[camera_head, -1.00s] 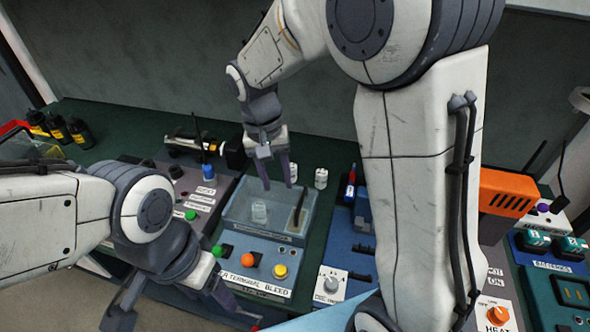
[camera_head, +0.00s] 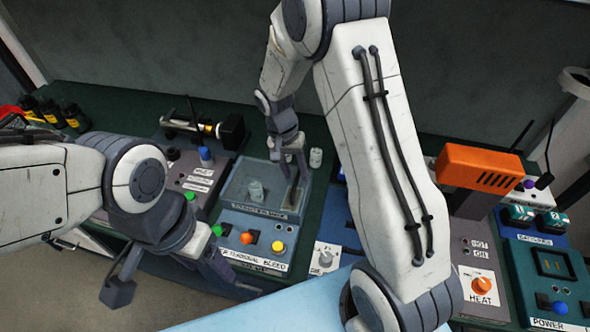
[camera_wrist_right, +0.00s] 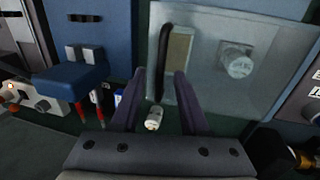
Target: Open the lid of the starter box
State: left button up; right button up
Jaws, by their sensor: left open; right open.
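The box with a see-through lid (camera_head: 240,182), which I take for the starter box, stands mid-bench with its lid down. A pale cylinder (camera_head: 256,191) shows inside it. A dark upright handle (camera_head: 293,195) is at the lid's right side. My right gripper (camera_head: 292,165) is open and empty over the box's back right corner, close to the handle. In the right wrist view the lid (camera_wrist_right: 215,85) lies beyond the fingers, and the dark handle (camera_wrist_right: 166,50) lines up with the gap between them; I cannot tell whether they touch. My left gripper (camera_head: 172,284) is open and empty at the bench's front left.
A button panel (camera_head: 255,250) is in front of the box. A white cylinder (camera_head: 316,158) stands behind it on the right. A black and brass device (camera_head: 200,127) lies behind left. An orange unit (camera_head: 485,165) and heat panel (camera_head: 480,285) are right. My right arm hides the bench between.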

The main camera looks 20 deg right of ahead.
jog(key=shift+f, duration=0.1)
grip_shut()
dwell(1.4)
